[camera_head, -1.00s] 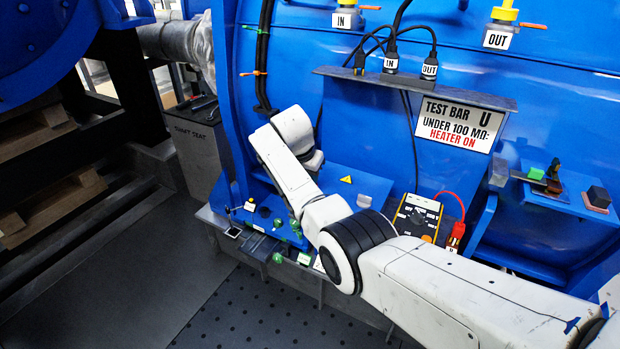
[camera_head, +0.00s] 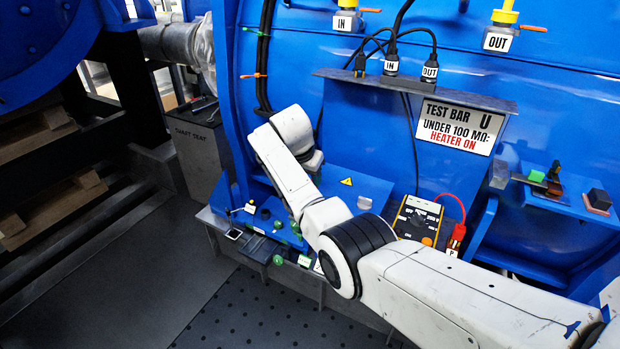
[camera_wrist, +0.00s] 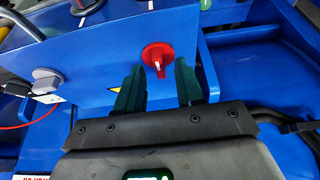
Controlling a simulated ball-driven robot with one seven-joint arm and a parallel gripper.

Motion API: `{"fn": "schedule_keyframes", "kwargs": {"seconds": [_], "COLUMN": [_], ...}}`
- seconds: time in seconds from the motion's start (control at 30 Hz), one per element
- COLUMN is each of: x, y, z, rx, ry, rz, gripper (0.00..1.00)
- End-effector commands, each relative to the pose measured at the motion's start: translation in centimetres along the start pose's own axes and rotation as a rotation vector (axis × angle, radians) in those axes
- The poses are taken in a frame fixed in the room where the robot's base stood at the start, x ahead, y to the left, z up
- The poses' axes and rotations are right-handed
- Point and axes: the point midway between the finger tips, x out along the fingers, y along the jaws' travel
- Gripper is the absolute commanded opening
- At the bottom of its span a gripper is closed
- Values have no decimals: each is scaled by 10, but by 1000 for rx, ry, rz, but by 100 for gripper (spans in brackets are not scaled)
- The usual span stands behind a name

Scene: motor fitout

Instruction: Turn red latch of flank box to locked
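The red latch (camera_wrist: 158,58) is a round red knob with a raised grip bar, on the blue face of the flank box (camera_wrist: 95,60) in the wrist view. The bar stands nearly upright in that picture. My gripper (camera_wrist: 160,76) is open, with its two dark green fingers on either side of and just below the latch. Nothing is between the fingers, and I cannot tell whether they touch the face. In the head view my white arm reaches over the blue box top (camera_head: 352,190), which has a yellow warning triangle. The latch and fingertips are hidden there.
A grey knob (camera_wrist: 47,78) and a black knob (camera_wrist: 86,6) sit on the same blue housing. A yellow meter (camera_head: 420,220) with a red lead stands right of my arm. A shelf (camera_head: 415,90) with cables and a sign (camera_head: 455,127) are above.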

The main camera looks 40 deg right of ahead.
Motion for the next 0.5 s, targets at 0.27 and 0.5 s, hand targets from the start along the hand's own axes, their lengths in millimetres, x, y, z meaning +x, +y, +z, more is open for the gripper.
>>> {"fn": "schedule_keyframes", "kwargs": {"seconds": [0.27, 0.5], "x": [-51, -87], "y": [-1, -1], "z": [0, 1], "rx": [1, -1], "ry": [1, 0], "rz": [-5, -3], "gripper": [37, 37]}}
